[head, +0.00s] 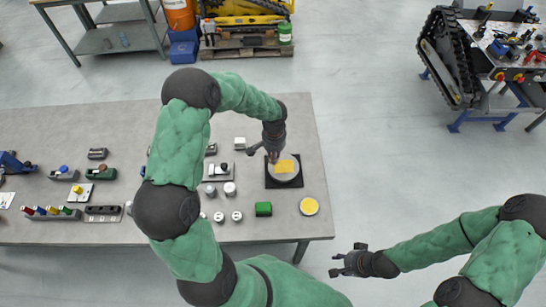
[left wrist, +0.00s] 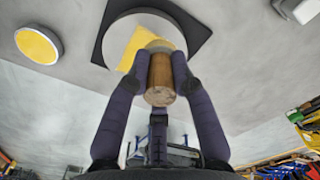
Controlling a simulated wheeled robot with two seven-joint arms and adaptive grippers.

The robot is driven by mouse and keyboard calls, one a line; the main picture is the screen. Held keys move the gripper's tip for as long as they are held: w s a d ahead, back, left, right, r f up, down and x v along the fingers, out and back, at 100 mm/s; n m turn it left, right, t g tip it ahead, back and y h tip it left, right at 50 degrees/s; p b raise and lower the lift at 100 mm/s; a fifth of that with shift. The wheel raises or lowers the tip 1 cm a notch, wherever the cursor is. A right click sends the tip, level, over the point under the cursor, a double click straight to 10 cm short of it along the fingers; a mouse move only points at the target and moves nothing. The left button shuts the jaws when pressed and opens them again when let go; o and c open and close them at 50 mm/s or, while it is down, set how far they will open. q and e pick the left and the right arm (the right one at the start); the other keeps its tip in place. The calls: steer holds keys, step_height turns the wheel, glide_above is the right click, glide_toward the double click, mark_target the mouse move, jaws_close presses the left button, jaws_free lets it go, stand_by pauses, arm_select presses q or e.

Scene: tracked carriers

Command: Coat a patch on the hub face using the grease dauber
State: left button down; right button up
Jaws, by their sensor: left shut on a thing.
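My left gripper (head: 273,157) is shut on the grease dauber, above the hub face. In the left wrist view its fingers (left wrist: 160,78) close around the dauber's wooden handle (left wrist: 161,88). The dauber's pale head (left wrist: 160,46) is over the hub face (left wrist: 150,17), at the edge of a square yellow patch (left wrist: 133,45); I cannot tell whether it touches. In the head view the round grey hub face (head: 285,180) bears the yellow patch (head: 286,167). A round tin with a yellow top (head: 309,206) stands in front of it. My right gripper (head: 341,265) is open and empty, off the table.
The hub sits on a black square mat (head: 271,185) near the right end of the grey table (head: 115,127). Floor to the right is clear up to a cart with a track (head: 450,60).

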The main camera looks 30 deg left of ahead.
arm_select(q)
steer(key=shift+a+r+p, duration=0.15)
steer(key=shift+r+p, duration=0.25)
steer(key=shift+r, duration=0.55)
steer(key=shift+r+p, duration=0.6)
steer(key=shift+r, duration=0.5)
steer(key=shift+s, duration=0.1)
